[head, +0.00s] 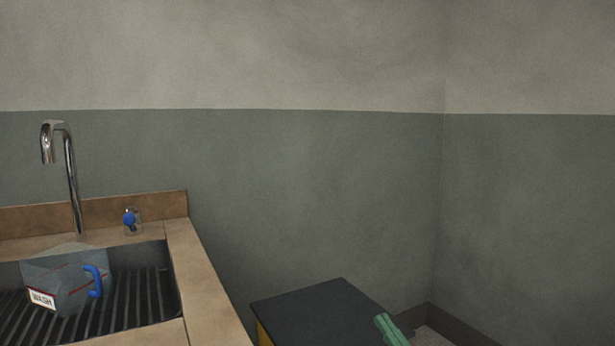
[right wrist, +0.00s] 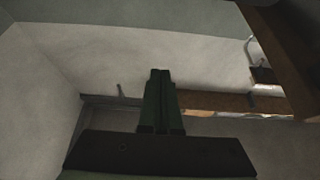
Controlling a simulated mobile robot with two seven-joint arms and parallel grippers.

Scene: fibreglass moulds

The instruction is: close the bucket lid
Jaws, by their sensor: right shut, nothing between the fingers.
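A dark, flat, square top (head: 325,310) lies level at the bottom of the head view, over a yellow body (head: 263,336) of which only a sliver shows. This may be the bucket with its lid, but I cannot tell for certain; most of the body is cut off by the frame. My right gripper (head: 385,320) shows green at the right edge of the dark top; I cannot tell whether it touches it. In the right wrist view its fingers (right wrist: 160,73) are together with nothing between them. My left gripper is not in view.
A wooden counter (head: 208,285) with a sink (head: 150,285) and a chrome tap (head: 71,180) stands at left. A grey container (head: 60,275) with a blue handle and a "WASH" label sits in the sink. Walls close off the back and right.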

